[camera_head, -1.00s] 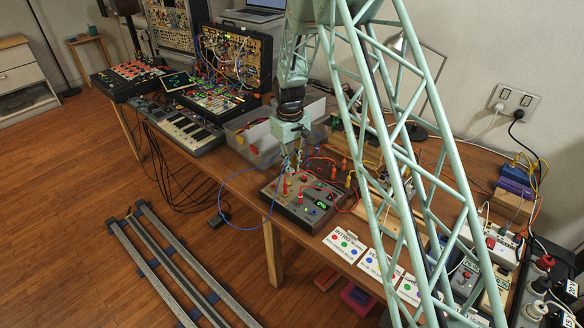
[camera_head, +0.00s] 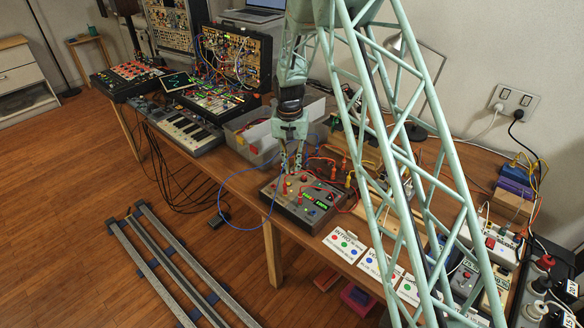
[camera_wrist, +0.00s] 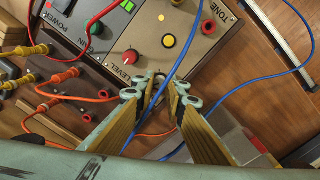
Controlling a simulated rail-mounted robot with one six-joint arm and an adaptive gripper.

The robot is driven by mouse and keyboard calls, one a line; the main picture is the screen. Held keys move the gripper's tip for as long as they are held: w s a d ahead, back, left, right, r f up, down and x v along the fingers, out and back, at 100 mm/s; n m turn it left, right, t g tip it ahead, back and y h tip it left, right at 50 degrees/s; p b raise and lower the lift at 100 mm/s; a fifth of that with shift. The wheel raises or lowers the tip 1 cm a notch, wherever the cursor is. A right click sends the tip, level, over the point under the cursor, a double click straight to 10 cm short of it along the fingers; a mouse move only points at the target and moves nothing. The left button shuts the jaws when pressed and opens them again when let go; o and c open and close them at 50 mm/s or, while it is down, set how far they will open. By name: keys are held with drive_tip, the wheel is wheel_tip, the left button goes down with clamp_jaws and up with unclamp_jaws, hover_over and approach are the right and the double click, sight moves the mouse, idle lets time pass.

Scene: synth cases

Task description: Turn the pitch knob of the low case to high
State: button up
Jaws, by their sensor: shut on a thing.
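My gripper (camera_head: 292,171) points down over the case's far left part. In the wrist view its tips (camera_wrist: 163,84) are close together at the panel, shut on what seems a small knob that they mostly hide. No PITCH label or pointer on it is readable.
A blue cable (camera_wrist: 176,60) crosses the panel beside my fingertips. Orange and red cables (camera_wrist: 80,98) lie left of them. A grey bin (camera_head: 240,148) stands behind the case. Printed cards (camera_head: 345,243) lie to the right.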

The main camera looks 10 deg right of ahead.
drive_tip(key=m, duration=1)
drive_tip(key=shift+d, duration=0.1)
drive_tip(key=m, duration=0.5)
drive_tip(key=shift+m+p, duration=0.3)
drive_tip(key=shift+s+m+y+p, duration=0.1)
drive_tip(key=shift+m+y+p, duration=0.2)
drive_tip(key=shift+m, duration=2.2)
drive_tip(key=o, duration=0.9)
drive_tip(key=shift+r, duration=0.15)
